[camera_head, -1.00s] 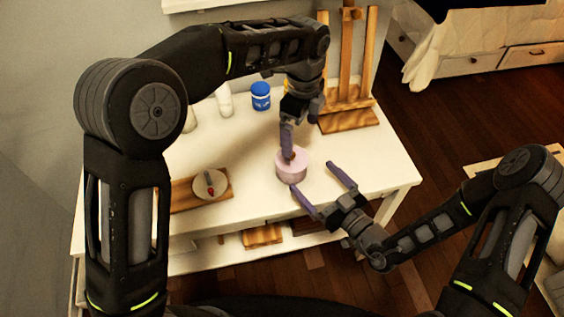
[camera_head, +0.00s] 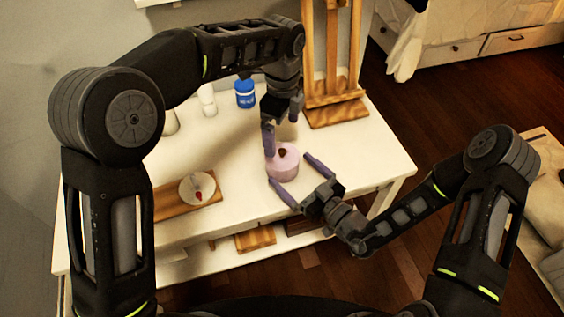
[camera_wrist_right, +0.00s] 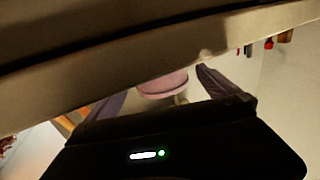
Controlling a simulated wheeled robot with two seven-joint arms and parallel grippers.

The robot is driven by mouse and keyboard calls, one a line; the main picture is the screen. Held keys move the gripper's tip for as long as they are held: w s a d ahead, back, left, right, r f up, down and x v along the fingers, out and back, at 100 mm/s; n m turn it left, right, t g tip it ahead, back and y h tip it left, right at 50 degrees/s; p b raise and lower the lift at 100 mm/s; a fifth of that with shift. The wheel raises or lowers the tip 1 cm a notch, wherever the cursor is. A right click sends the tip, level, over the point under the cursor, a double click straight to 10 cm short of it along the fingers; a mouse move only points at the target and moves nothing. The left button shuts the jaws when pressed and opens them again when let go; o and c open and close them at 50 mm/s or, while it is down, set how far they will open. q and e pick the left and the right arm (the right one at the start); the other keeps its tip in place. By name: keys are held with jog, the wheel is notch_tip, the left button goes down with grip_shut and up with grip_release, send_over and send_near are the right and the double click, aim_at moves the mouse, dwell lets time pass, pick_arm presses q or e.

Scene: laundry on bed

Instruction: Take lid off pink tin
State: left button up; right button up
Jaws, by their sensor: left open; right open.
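The round pink tin (camera_head: 284,170) stands upright on the white table, with its lid on and a small brown knob (camera_head: 282,153) on top. My left gripper (camera_head: 269,154) points down from above, open, its visible finger at the left side of the lid beside the knob; its other finger is not clear. My right gripper (camera_head: 290,169) is open and low at the near right, one finger on each side of the tin; I cannot tell whether they touch it. The tin also shows between the right fingers in the right wrist view (camera_wrist_right: 163,86).
A wooden board (camera_head: 165,203) with a pale round item lies at the left of the white table (camera_head: 235,215). A blue jar (camera_head: 245,95) and white containers (camera_head: 208,102) stand at the back. A wooden easel (camera_head: 335,112) stands at the back right.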

aim_at(282, 161)
jog(key=x, duration=0.5)
jog(key=shift+w+a, duration=0.15)
jog(key=shift+c, duration=0.4)
jog(key=c, duration=2.1)
pick_arm(q)
jog(key=shift+w+d+r, duration=0.15)
jog(key=shift+d+r, duration=0.05)
jog(key=shift+r, duration=0.2)
jog(key=shift+r+n, duration=0.3)
jog(key=shift+n, duration=0.1)
jog(key=r+n, duration=0.1)
jog(key=n, duration=0.7)
jog(key=r+n, duration=0.1)
jog(key=n, duration=0.3)
jog(key=shift+a+r+n, duration=0.2)
jog(key=shift+r+n, duration=0.15)
jog(key=shift+n, duration=0.05)
